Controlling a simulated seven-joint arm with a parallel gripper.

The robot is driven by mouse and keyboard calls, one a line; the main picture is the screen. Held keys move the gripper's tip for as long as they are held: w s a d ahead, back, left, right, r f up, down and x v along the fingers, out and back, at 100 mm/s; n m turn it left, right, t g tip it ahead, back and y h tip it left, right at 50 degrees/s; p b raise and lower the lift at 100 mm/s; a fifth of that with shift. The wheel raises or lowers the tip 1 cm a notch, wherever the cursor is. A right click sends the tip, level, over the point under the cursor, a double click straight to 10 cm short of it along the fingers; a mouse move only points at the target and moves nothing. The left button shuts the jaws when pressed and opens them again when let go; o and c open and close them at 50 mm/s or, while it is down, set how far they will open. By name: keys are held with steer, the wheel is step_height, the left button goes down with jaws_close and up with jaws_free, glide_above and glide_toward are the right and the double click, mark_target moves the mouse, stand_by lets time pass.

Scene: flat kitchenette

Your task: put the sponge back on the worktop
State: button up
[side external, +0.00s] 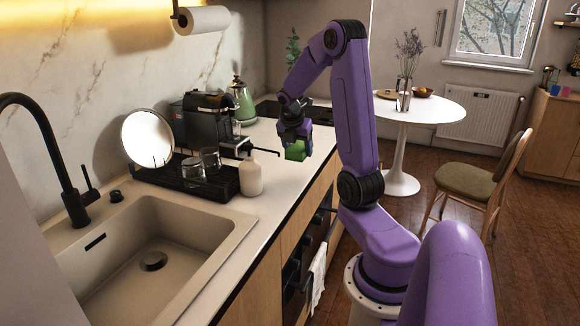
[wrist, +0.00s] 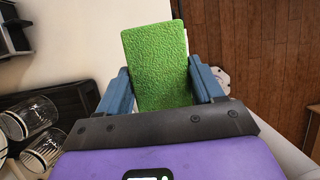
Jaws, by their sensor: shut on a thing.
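The green sponge (side external: 296,150) is held in my gripper (side external: 294,140) above the worktop (side external: 283,185), near its front edge, in the side view. In the wrist view the sponge (wrist: 158,65) sits between the two blue fingers of my gripper (wrist: 161,92), its broad textured green face showing. The gripper is shut on it. The gap between the sponge and the worktop is hard to judge.
A white soap bottle (side external: 250,174) stands on the worktop, left of my gripper. Behind it are a black drying rack (side external: 190,182) with glasses, a coffee machine (side external: 203,122) and a green kettle (side external: 242,103). The sink (side external: 155,250) is at the near left.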

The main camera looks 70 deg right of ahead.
glide_above(293, 173)
steer(key=a, duration=0.1)
steer(key=f, duration=0.7)
steer(key=shift+w, duration=0.35)
steer(key=shift+f, duration=1.5)
steer(key=shift+f, duration=0.25)
steer(key=o, duration=0.9)
steer(key=shift+f, duration=0.1)
steer(key=shift+o, duration=0.2)
steer(key=shift+s, duration=0.2)
steer(key=shift+s+f, duration=0.1)
steer(key=shift+r, duration=0.6)
steer(key=v, duration=1.1)
steer(key=shift+w+a+r, duration=0.3)
